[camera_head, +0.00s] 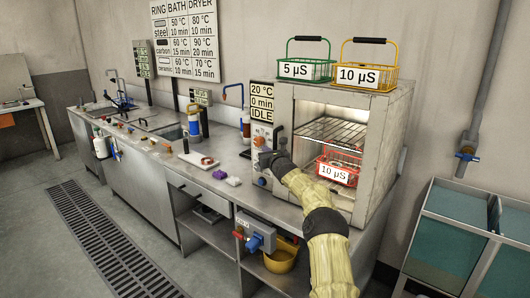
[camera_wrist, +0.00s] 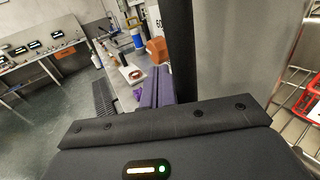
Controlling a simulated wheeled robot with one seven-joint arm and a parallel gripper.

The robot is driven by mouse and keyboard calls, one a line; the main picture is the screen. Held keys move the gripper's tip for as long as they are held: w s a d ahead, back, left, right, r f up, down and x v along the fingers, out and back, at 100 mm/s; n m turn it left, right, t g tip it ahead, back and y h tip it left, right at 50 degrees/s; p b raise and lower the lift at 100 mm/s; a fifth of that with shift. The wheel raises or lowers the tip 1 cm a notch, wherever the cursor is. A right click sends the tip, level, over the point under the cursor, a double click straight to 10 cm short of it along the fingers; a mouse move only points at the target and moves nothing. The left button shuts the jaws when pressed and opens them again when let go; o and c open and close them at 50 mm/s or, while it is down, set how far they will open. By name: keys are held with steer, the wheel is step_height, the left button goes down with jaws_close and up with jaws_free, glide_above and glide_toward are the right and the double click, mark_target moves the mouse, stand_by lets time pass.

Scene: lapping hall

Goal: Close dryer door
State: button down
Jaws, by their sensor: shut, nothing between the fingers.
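The dryer (camera_head: 372,100) is a pale metal cabinet on the counter, its front open in the head view. A wire rack (camera_head: 335,130) and a red basket (camera_head: 338,171) labelled 10 µS show inside. I cannot make out the door clearly in the head view. My gripper (camera_wrist: 158,86) is shut and empty in the wrist view. In the head view my arm crosses in front of the dryer and its dark end is at the left of the opening; the fingertips are not clear there. A dark upright bar (camera_wrist: 183,50) and a grey panel (camera_wrist: 232,48) stand beside the fingers in the wrist view; contact cannot be told.
A green basket (camera_head: 305,71) and a yellow basket (camera_head: 365,76) stand on top of the dryer. A display (camera_head: 262,103) reads 20 °C, 0 min, IDLE. Small items lie on the counter (camera_head: 205,178) to the left. Teal-sided tanks (camera_head: 447,243) stand at the right. The floor at left is clear.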

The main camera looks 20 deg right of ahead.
steer(key=shift+f, duration=0.1)
steer(key=s+a+b, duration=0.8)
steer(key=a+b, duration=0.3)
steer(key=b, duration=0.8)
steer(key=shift+s+a+b, duration=0.15)
steer(key=shift+b, duration=0.2)
